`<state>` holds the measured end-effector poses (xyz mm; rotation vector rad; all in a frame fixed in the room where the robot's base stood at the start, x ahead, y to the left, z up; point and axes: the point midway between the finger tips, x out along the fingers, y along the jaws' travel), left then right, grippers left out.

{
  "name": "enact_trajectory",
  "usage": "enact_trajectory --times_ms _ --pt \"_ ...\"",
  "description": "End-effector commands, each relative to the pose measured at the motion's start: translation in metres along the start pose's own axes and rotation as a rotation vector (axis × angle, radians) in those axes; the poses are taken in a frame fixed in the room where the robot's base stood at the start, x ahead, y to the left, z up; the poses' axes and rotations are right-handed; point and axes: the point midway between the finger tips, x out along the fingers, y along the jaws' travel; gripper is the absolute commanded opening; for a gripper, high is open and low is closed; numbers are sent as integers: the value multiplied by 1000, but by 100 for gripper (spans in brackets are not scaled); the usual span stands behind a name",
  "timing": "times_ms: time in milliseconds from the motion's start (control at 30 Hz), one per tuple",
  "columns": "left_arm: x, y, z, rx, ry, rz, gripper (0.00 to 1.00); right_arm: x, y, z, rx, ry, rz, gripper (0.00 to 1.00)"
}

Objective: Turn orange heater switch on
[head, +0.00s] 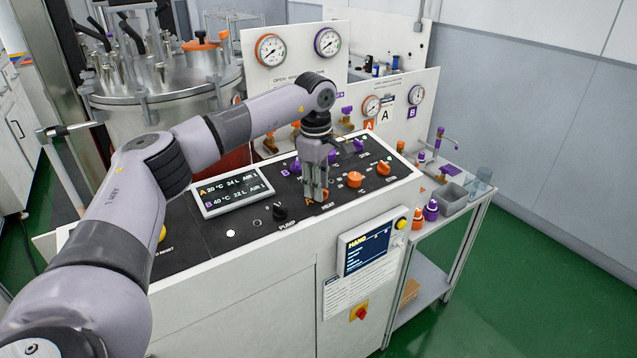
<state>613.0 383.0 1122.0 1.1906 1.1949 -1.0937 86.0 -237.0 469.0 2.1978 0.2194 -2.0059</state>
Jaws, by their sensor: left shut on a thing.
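My left gripper (316,197) points down onto the black control panel (262,228) at the row marked HEAT. It is shut on the orange heater switch (326,194), which the fingers mostly hide; only a little orange shows beside them. I cannot tell which way the switch is turned. A purple switch (295,168) marked B sits just behind and left of the gripper. My right gripper is not in view.
Orange knobs (355,180) stand close to the right of the gripper, and the black pump knob (280,212) is to its left. A display (233,192) is raised on the panel. Gauge boards (290,75) rise behind the console.

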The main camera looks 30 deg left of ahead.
Motion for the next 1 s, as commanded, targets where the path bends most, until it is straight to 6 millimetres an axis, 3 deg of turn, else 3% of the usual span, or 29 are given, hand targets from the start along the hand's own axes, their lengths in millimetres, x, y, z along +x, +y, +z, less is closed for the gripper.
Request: enact_trajectory --times_ms 1000 --pt "-1 7 3 817 -1 -118 1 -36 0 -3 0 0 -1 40"
